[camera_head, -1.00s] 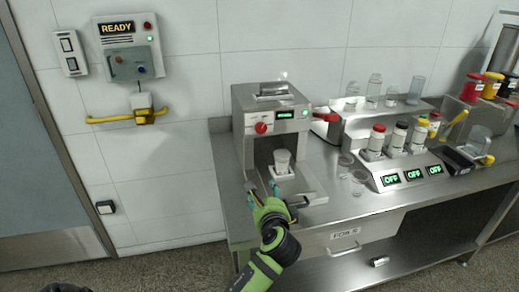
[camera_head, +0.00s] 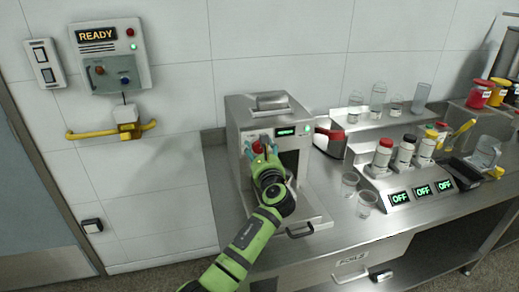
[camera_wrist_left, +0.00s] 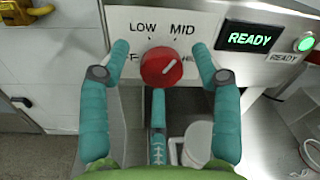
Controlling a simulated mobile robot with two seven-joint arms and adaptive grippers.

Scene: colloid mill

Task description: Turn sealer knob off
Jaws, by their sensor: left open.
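The sealer (camera_head: 238,110) is a steel machine on the left end of the bench. Its red knob (camera_wrist_left: 161,67) is on the front panel, with LOW and MID printed above it and side labels partly hidden by my fingers. A pale mark on the knob points to the upper right. The knob also shows in the head view (camera_head: 258,147). My left gripper (camera_head: 261,152) is open at the knob, its teal fingers on either side with gaps visible in the wrist view. The sealer's display (camera_wrist_left: 250,38) reads READY beside a lit green button (camera_wrist_left: 304,44). My right gripper is out of view.
A white cup (camera_wrist_left: 197,142) stands in the sealer's bay below the knob. A red handle (camera_head: 330,134) sticks out at the sealer's right. Clear cups (camera_head: 366,203) and capped bottles (camera_head: 382,154) stand further right. A READY wall box (camera_head: 110,55) hangs left.

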